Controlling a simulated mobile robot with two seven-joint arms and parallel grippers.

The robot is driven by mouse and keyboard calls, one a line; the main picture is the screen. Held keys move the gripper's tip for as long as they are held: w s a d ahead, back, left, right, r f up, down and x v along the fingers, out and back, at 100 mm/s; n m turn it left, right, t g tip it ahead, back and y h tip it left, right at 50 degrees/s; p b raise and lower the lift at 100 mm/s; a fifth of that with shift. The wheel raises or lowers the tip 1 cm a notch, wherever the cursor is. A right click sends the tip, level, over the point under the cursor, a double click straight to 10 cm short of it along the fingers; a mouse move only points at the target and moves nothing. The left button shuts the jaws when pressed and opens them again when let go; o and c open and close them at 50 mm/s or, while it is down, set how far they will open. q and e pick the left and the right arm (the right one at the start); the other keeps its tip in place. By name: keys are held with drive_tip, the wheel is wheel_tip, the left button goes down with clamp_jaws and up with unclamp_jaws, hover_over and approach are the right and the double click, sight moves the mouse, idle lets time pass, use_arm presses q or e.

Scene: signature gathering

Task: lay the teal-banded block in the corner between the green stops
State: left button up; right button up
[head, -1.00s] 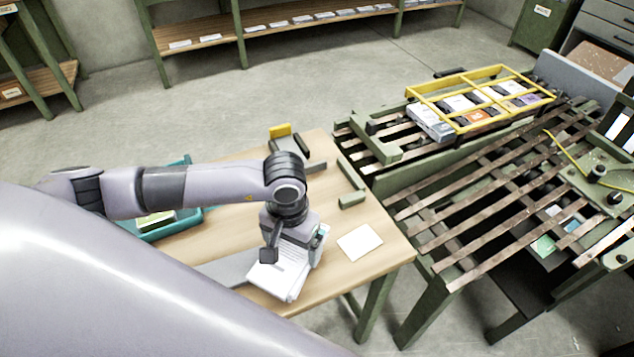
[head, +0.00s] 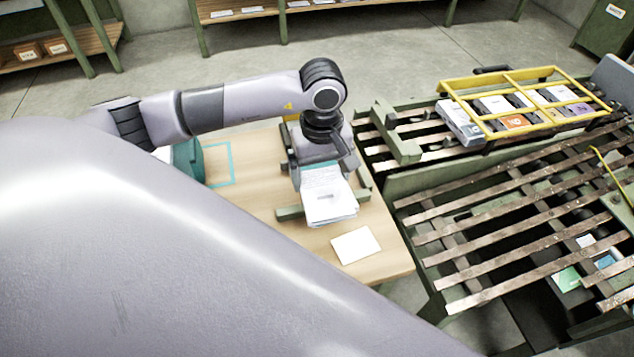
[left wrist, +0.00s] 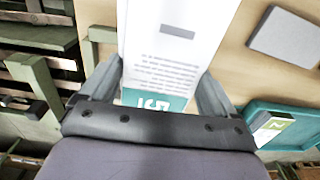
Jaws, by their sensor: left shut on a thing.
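The teal-banded block (head: 328,200) is a white, printed block with its teal band at the end in my left gripper (head: 322,165). My left gripper is shut on that end. In the left wrist view the fingers (left wrist: 155,95) flank the teal band, and the white part of the block (left wrist: 175,40) extends away. In the head view the block overlaps the green stops. One stop (head: 290,213) shows left of the block's near end, another (head: 364,180) to its right. The block hides part of the corner; I cannot tell its height above the table. My right gripper is not in view.
A white card (head: 356,245) lies on the wooden table (head: 260,195) near the stops. A teal tray (head: 188,160) stands at the left, and a grey pad (left wrist: 285,37) shows in the wrist view. A slatted rack (head: 490,220) with a yellow frame (head: 530,95) adjoins at right.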

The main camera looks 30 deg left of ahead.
use_arm(q)
drive_tip(key=w+a+r+n, duration=0.1)
drive_tip(key=n, duration=0.2)
drive_tip(key=w+r+n+b, duration=0.1)
drive_tip(key=r+n, duration=0.1)
drive_tip(key=n, duration=0.1)
drive_tip(key=w+a+r+n, duration=0.1)
drive_tip(key=r+n, duration=0.1)
drive_tip(key=shift+w+a+r+n+b, duration=0.1)
drive_tip(key=shift+a+r+n+b, duration=0.15)
drive_tip(key=shift+a+n+b, duration=0.15)
wheel_tip(320, 180, up, 6)
drive_tip(key=w+a+n+b, duration=0.1)
drive_tip(key=a+n+b, duration=0.1)
drive_tip(key=n, duration=0.7)
wheel_tip(320, 180, down, 15)
drive_tip(key=shift+w+a+r+b, duration=0.1)
drive_tip(key=shift+w+b, duration=0.05)
drive_tip(key=shift+b, duration=0.7)
drive_tip(key=shift+f, duration=2.35)
drive_tip(key=shift+f, duration=0.1)
drive_tip(key=o, duration=1.1)
drive_tip(key=shift+c, duration=0.2)
